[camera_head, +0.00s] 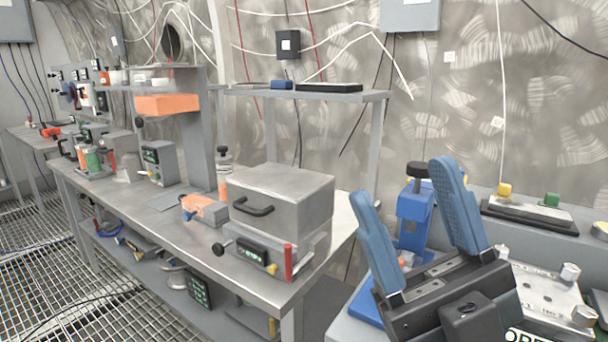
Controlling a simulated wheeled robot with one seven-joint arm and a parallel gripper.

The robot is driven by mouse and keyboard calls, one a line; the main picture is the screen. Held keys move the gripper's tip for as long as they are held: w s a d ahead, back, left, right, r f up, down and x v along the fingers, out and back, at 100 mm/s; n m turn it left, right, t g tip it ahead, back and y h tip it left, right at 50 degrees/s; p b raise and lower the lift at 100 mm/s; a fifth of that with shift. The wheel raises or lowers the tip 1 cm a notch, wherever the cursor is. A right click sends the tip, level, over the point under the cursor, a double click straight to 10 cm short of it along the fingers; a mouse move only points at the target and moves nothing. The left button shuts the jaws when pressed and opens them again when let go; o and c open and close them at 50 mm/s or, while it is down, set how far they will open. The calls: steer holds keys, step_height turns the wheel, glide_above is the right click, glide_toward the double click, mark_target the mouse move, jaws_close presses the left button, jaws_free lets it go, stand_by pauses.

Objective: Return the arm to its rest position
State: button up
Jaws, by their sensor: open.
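My gripper (419,230) shows at the lower right of the head view. Its two blue padded fingers stand well apart and point up. Nothing is between the fingertips. The black gripper body is below them at the picture's bottom edge. A blue device (414,213) with a black knob stands behind the gap between the fingers, and the right finger partly overlaps it. I cannot tell how far the fingers are from it. The rest of my arm is out of view.
A steel bench (143,205) runs along the left, holding a lidded metal box (282,190) and several instruments. A shelf (370,97) stands behind. A metal plate with knobs (548,297) lies right of my gripper.

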steer(key=s+d+f+m+t+h+p, duration=0.1)
steer(key=s+d+f+m+t+h, duration=0.3)
steer(key=f+m+h, duration=0.6)
steer(key=s+d+f+m+t+h+p, duration=0.1)
steer(key=s+d+f+m+h+p, duration=0.15)
steer(key=s+f+m+h, duration=0.75)
steer(key=s+d+f+g+h, duration=0.2)
steer(key=s+d+g, duration=0.1)
steer(key=s, duration=0.3)
steer(key=s+d+f+g+h, duration=0.2)
steer(key=s+d+g, duration=0.2)
steer(key=s, duration=0.3)
steer(key=shift+f+g+h+p, duration=0.2)
steer(key=shift+g+h+p, duration=0.2)
steer(key=shift+g, duration=0.2)
